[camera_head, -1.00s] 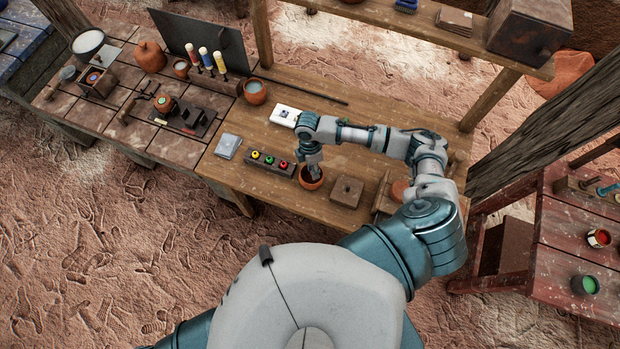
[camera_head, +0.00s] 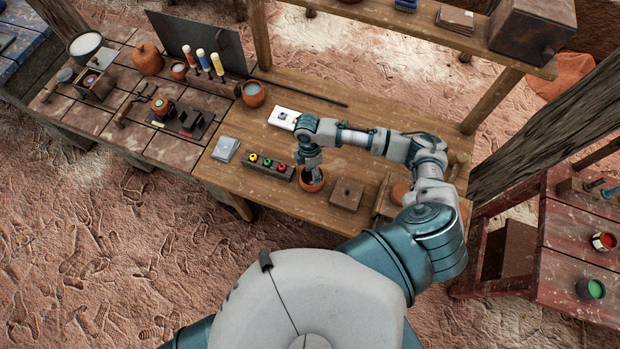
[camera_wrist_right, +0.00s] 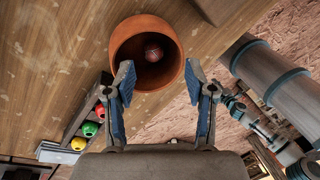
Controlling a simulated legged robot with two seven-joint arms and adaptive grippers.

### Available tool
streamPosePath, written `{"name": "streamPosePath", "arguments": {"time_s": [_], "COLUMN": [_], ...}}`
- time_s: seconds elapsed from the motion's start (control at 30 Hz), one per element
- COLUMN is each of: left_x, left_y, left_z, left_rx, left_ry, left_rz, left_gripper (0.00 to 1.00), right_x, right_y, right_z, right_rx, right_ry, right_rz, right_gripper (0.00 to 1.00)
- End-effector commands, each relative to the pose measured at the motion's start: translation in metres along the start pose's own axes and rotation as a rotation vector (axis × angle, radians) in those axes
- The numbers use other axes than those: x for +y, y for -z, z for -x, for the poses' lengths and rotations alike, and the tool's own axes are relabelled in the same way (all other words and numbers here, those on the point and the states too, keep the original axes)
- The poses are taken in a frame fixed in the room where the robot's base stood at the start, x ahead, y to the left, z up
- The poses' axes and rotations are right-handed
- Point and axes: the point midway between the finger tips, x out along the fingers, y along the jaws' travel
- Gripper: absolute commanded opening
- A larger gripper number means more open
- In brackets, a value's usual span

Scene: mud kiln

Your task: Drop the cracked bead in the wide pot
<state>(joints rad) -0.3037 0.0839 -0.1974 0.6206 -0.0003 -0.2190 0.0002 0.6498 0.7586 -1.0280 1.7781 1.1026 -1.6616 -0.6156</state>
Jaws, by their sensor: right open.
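A terracotta pot (camera_head: 311,186) with a wide mouth stands on the wooden bench, below my right gripper (camera_head: 312,174). In the right wrist view the pot (camera_wrist_right: 119,45) lies just beyond my open, empty fingers (camera_wrist_right: 163,85). A round reddish-brown bead (camera_wrist_right: 153,52) shows inside the pot, clear of the fingers. It is too small to tell whether it is cracked. My left gripper is not in view.
A dark rack with yellow, green and red beads (camera_head: 267,166) sits left of the pot. A square brown block (camera_head: 347,194) is to its right. A white tile (camera_head: 284,118) lies behind. An upper shelf (camera_head: 420,30) spans the back.

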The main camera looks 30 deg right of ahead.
Motion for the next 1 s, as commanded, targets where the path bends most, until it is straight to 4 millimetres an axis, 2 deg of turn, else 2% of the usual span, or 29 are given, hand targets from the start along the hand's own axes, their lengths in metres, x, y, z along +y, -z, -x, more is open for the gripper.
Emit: {"name": "streamPosePath", "arguments": {"time_s": [0.3, 0.5, 0.7, 1.0], "left_x": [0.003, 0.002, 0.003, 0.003], "left_y": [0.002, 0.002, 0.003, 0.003], "left_z": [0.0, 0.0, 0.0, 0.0], "left_rx": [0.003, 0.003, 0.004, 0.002], "left_ry": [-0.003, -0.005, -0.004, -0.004], "left_rz": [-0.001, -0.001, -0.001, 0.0], "left_gripper": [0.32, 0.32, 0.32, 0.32], "right_x": [0.002, 0.001, 0.0, 0.0], "right_y": [0.003, 0.006, 0.006, 0.004], "right_z": [0.067, 0.102, 0.114, 0.114], "right_rx": [0.001, -0.003, -0.004, -0.003], "right_ry": [-0.006, -0.003, -0.001, -0.001], "right_rz": [0.001, 0.0, 0.0, 0.0], "right_gripper": [0.55, 0.55, 0.55, 0.55]}}
